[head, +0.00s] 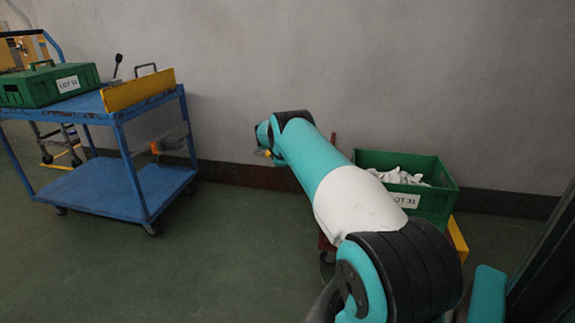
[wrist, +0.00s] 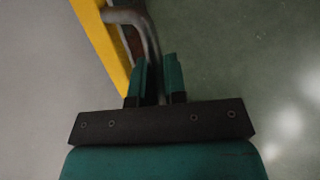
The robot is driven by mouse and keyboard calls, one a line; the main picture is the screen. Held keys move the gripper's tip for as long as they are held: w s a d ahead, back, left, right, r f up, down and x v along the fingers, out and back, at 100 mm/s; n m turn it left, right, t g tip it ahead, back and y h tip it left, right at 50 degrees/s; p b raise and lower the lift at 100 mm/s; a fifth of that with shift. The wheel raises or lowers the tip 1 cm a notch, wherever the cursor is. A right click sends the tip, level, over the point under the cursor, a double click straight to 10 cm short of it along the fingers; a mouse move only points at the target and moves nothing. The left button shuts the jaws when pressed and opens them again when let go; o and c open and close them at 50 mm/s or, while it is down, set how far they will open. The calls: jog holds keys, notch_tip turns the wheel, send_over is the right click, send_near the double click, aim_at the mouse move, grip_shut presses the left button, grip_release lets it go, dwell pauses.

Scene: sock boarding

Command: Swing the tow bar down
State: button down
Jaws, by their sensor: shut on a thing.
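A bent grey metal bar (wrist: 152,42), which appears to be the tow bar, shows in the wrist view. Its upper end turns left over a yellow panel (wrist: 97,35), and its shaft runs down between my fingers. My gripper (wrist: 159,66) is shut on this bar, with one green finger on each side. In the head view my own arm hides the fingers and the held bar. I cannot tell there how far the bar is tilted.
A blue two-shelf cart (head: 120,188) stands at left, carrying a green crate (head: 48,86) and a yellow board (head: 138,91). A green crate of white socks (head: 445,193) stands right of my arm on a low cart. Grey wall is behind; open green floor lies between.

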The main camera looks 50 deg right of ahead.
jog(key=shift+s+f, duration=0.15)
jog(key=shift+f, duration=0.1)
jog(key=c, duration=1.4)
grip_release()
jog(key=shift+c, duration=0.2)
jog(key=shift+r, duration=0.1)
jog(key=p+v, duration=0.7)
jog(key=v, duration=1)
jog(key=shift+a+r, duration=0.15)
jog(key=shift+a, duration=0.05)
